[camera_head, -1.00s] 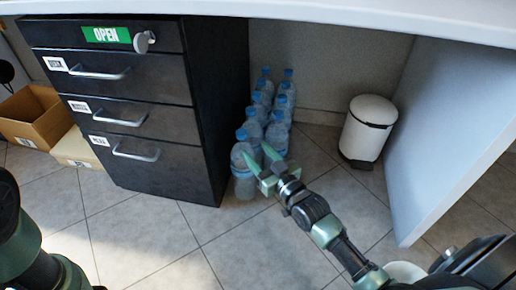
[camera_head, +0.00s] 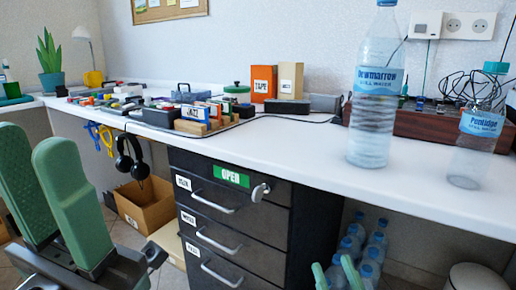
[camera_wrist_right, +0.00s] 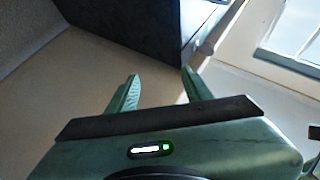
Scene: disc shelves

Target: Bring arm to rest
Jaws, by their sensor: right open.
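My right gripper (camera_head: 336,277) shows only by its green fingertips at the bottom edge of the head view, in front of the small bottles under the desk. In the right wrist view its fingers (camera_wrist_right: 160,76) stand apart with nothing between them. The floor and a dark cabinet side lie beyond them. My left gripper (camera_head: 45,190) is large and close at the left of the head view, with its green fingers pointing up.
The white desk (camera_head: 300,160) spans the view, with a large water bottle (camera_head: 373,100) and a smaller bottle (camera_head: 470,150) on it. Below are a black drawer cabinet (camera_head: 250,245), several small bottles (camera_head: 372,255), a white bin (camera_head: 472,278) and a cardboard box (camera_head: 150,210).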

